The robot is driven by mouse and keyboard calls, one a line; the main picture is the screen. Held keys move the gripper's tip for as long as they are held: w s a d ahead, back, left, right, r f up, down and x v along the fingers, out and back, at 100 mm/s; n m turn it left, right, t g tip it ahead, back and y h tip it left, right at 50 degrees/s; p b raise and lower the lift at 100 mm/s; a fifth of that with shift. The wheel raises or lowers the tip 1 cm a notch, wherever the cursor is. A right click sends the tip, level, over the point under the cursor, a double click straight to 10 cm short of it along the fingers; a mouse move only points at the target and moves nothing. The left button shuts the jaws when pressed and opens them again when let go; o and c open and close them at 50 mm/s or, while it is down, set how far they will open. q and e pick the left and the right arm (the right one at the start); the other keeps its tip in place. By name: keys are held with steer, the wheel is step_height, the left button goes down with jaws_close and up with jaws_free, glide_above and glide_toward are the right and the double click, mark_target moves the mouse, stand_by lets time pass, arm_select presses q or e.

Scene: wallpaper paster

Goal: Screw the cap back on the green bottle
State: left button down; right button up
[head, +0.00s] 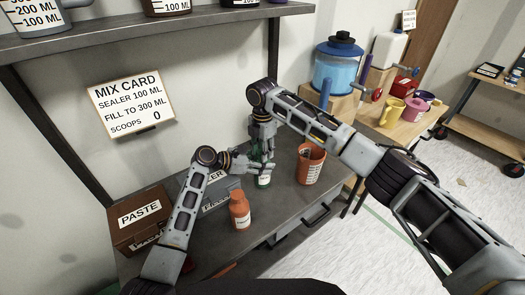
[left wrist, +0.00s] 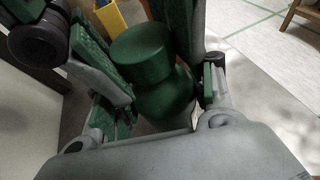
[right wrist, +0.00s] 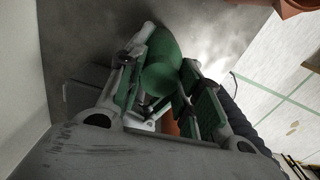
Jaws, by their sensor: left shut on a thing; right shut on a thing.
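The green bottle (head: 264,180) stands on the grey workbench in the head view, partly hidden by my grippers. In the left wrist view the bottle's green body (left wrist: 167,98) is between the fingers of my left gripper (left wrist: 160,100), which is shut on it. The round green cap (left wrist: 140,55) shows at the bottle's top there; I cannot tell whether it is seated on the threads. My right gripper (head: 263,143) comes down from above, shut on the cap, which shows as a green shape (right wrist: 160,65) between its fingers in the right wrist view.
An orange bottle (head: 240,211) stands in front of the left gripper. An orange measuring cup (head: 310,164) stands to the right. A paste box (head: 140,215) and a grey box (head: 216,200) are at the left. A shelf (head: 150,38) hangs above.

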steer(key=o, duration=1.1)
steer(key=shift+r, duration=2.25)
